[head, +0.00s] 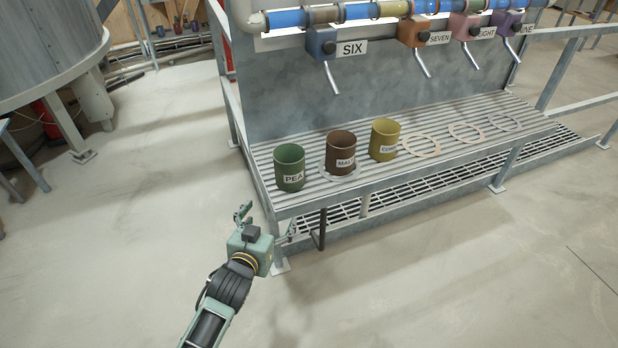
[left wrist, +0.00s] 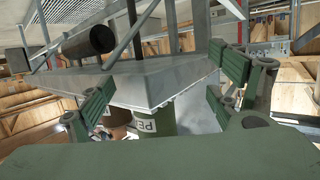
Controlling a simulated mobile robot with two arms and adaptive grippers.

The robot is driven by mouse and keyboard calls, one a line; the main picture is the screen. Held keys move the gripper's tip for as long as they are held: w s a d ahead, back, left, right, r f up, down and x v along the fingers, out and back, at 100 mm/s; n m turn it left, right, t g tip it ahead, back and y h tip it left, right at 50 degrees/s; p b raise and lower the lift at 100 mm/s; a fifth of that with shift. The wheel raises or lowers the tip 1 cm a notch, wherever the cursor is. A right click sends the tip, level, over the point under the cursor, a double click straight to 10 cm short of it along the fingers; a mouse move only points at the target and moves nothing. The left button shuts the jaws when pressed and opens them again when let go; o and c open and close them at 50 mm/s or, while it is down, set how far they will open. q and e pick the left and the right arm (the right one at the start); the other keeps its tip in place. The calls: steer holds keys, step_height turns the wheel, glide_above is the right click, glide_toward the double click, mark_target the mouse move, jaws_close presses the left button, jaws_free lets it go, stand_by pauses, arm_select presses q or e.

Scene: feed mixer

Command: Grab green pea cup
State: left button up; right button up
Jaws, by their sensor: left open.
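The green pea cup (head: 290,168) stands upright at the left end of the slatted metal shelf, its PEA label facing me. In the left wrist view a green cup with a partly hidden label (left wrist: 155,121) shows between the fingers, beyond the shelf's grey edge, which covers part of it. My left gripper (head: 266,222) is open and empty, in front of the shelf's near left corner and apart from the cup. Its two spread green fingers (left wrist: 163,78) also show in the left wrist view. My right gripper is out of view.
A brown cup labelled MAL (head: 341,152) and a yellow cup (head: 384,140) stand to the right of the pea cup. Empty rings (head: 421,145) lie further right. The slatted shelf's front edge (head: 400,174) lies close to my gripper. Levered dispensers (head: 321,43) hang above.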

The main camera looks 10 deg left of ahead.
mark_target(284, 180)
arm_select(q)
steer(key=w+r+t, duration=0.1)
steer(key=r, duration=0.1)
steer(key=w+d+r+t, duration=0.1)
steer(key=r, duration=0.2)
steer(key=w+d+r+t+h, duration=0.1)
steer(key=r, duration=0.1)
steer(key=shift+w+r, duration=0.2)
steer(key=shift+r, duration=0.05)
steer(key=shift+w+d+r, duration=0.15)
steer(key=shift+w+r, duration=0.2)
steer(key=shift+w, duration=0.1)
steer(key=shift+w+d+f, duration=0.1)
steer(key=shift+w+d, duration=0.1)
steer(key=shift+w, duration=1.6)
steer(key=shift+w+d, duration=0.15)
steer(key=shift+w, duration=1.6)
steer(key=shift+c, duration=0.6)
steer(key=c, duration=1.1)
steer(key=shift+c, duration=0.3)
